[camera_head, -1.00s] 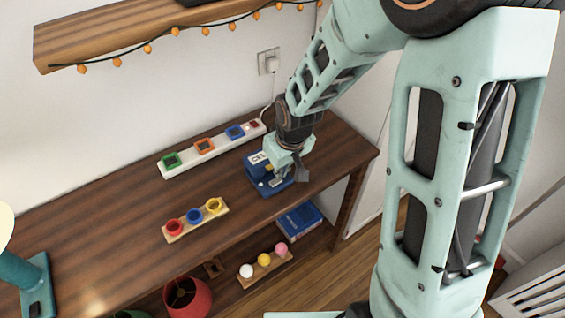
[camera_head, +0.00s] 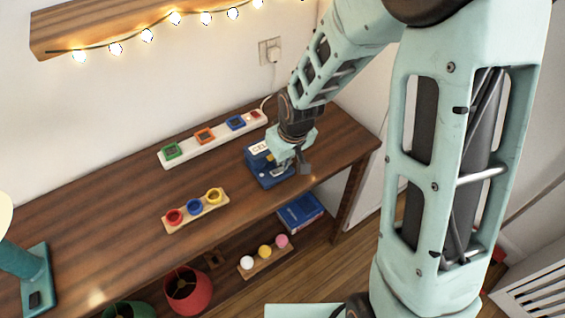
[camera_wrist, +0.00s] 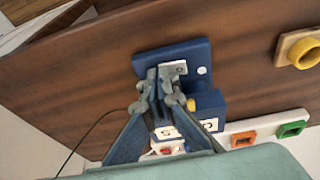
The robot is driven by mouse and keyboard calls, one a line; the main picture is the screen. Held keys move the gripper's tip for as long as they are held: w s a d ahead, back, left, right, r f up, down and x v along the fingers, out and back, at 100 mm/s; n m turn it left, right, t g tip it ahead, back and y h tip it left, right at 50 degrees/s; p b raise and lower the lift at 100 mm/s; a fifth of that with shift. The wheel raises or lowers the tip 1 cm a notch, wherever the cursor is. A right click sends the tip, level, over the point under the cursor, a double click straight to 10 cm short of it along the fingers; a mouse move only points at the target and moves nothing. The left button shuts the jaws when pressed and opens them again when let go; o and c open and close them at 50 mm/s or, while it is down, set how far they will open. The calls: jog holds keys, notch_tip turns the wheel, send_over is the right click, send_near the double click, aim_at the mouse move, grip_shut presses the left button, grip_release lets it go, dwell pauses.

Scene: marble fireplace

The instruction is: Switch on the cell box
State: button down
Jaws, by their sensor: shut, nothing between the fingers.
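The blue cell box (camera_head: 257,171) stands on the wooden table in the head view, with a pale label on top. In the wrist view the box (camera_wrist: 201,52) shows a pale plate, a white dot and a yellow part. My gripper (camera_head: 302,166) is at the right part of the box. In the wrist view its fingertips (camera_wrist: 161,82) are together over the box, with nothing held. The fingers hide part of the top, so I cannot tell the switch's position or whether they touch it. The string lights (camera_head: 147,35) under the shelf glow bright.
A white strip (camera_head: 218,141) with coloured square sockets lies behind the box. A wooden holder (camera_head: 181,225) with red, blue and yellow rings is in front-left. A blue book (camera_head: 300,214) and a holder with balls (camera_head: 265,259) are below.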

jog(key=shift+s+a+r, duration=0.2)
jog(key=shift+s+a, duration=0.25)
jog(key=shift+a, duration=0.2)
jog(key=shift+r, duration=0.1)
